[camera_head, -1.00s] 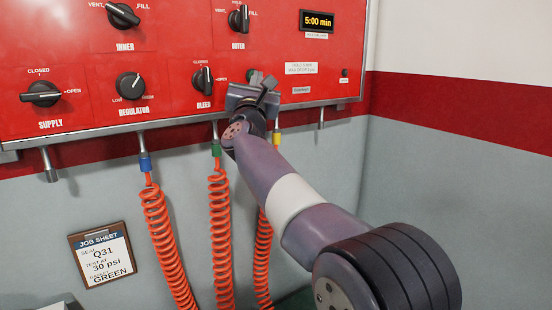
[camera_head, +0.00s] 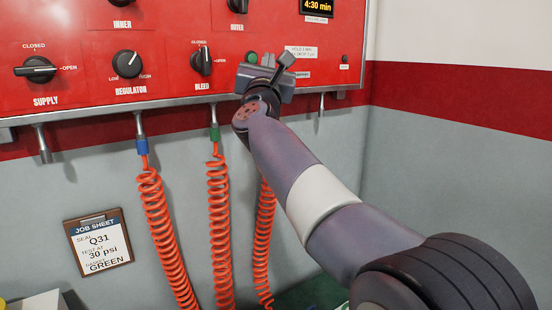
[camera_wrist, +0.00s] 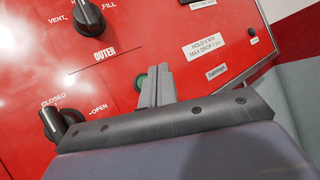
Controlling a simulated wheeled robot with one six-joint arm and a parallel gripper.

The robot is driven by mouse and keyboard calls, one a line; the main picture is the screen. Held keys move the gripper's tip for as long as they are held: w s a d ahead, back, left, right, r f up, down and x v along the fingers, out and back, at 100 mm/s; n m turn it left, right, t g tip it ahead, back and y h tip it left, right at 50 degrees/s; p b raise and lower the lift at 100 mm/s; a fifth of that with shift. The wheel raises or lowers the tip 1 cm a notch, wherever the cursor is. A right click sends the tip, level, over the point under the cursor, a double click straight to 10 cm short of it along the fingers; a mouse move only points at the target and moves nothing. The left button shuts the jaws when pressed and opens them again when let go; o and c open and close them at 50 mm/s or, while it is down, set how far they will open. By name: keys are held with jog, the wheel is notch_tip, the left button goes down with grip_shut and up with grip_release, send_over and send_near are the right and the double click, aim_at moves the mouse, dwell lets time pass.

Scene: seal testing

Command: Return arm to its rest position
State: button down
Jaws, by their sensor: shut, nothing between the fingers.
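My gripper (camera_head: 268,66) is in front of the red panel (camera_head: 168,50), near its lower right part. It is shut and holds nothing. In the wrist view its closed fingers (camera_wrist: 155,88) point toward the panel beside a green button (camera_wrist: 140,82). The button also shows in the head view (camera_head: 252,57), just behind the gripper; I cannot tell the exact gap. The bleed knob (camera_head: 202,60) is to the left of the gripper. My arm reaches up from the lower right.
Orange coiled hoses (camera_head: 164,230) hang below the panel. A job sheet (camera_head: 98,242) is on the grey wall at the lower left. The timer (camera_head: 319,7) reads 4:30 min. The supply knob (camera_head: 36,69) and regulator knob (camera_head: 127,64) are further left. The wall at the right is clear.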

jog(key=w+a+p, duration=0.2)
jog(key=w, duration=0.1)
jog(key=w+a+p, duration=0.1)
jog(key=shift+w+r+p, duration=0.15)
jog(key=shift+w+p, duration=0.05)
jog(key=shift+p, duration=0.2)
jog(key=s+d+b, duration=0.6)
jog(key=s, duration=0.2)
notch_tip(320, 180, up, 6)
jog(key=w+n+g+y, duration=0.2)
jog(key=n+y, duration=0.8)
jog(key=n, duration=1.9)
jog(key=shift+w+a+g+y+b, duration=0.15)
jog(key=shift+a+g+y+b, duration=0.15)
jog(key=shift+a+g, duration=0.15)
